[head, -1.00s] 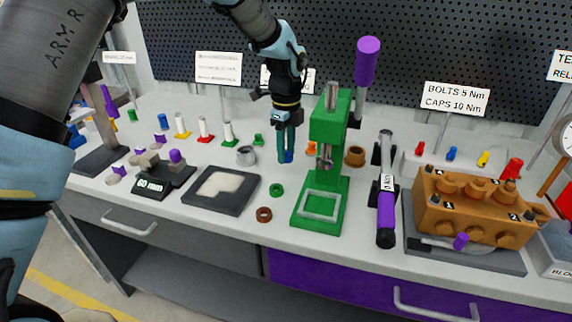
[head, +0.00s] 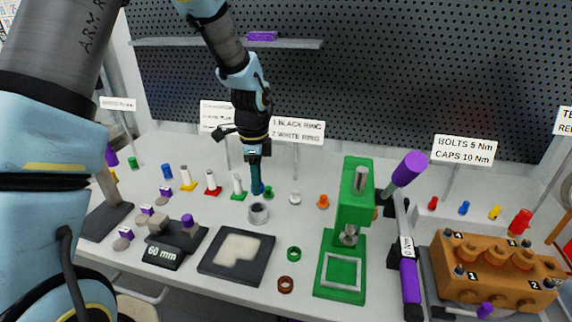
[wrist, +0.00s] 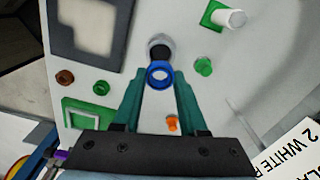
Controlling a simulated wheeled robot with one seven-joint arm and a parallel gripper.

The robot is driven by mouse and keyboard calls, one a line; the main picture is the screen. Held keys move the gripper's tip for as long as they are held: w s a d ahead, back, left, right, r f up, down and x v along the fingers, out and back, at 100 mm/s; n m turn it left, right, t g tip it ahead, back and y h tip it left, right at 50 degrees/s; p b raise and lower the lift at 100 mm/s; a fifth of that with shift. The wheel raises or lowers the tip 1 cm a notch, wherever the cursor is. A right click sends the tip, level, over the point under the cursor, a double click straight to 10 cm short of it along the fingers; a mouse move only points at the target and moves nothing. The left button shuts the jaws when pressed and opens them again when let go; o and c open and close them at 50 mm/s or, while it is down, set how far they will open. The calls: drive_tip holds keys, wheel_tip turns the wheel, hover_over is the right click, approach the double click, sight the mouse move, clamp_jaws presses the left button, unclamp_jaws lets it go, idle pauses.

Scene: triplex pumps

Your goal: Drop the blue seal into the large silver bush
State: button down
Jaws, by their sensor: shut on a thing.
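The blue seal (wrist: 160,75) is a ring held between my fingertips in the wrist view. My gripper (wrist: 159,83) is shut on it. In the head view my gripper (head: 257,190) points down above the bench, just behind the silver bush. The large silver bush (head: 258,213) is a short grey cylinder standing upright on the bench with a dark bore. In the wrist view the bush (wrist: 160,46) shows just beyond the seal, partly covered by it. The seal is apart from the bore, not in it. Its exact height above the bench is hard to tell.
A small green part (head: 268,193) stands close to my fingertips. A white rod on a green base (head: 238,187) is to the left. The black tray (head: 236,256) lies in front, and the green press (head: 350,220) stands to the right.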

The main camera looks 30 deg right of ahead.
drive_tip(key=shift+w+a, duration=0.15)
drive_tip(key=shift+a, duration=0.05)
drive_tip(key=shift+f, duration=0.1)
idle(0.4)
drive_tip(key=shift+f+b, duration=1.75)
drive_tip(key=shift+f, duration=1.15)
drive_tip(key=shift+c, duration=1.9)
unclamp_jaws()
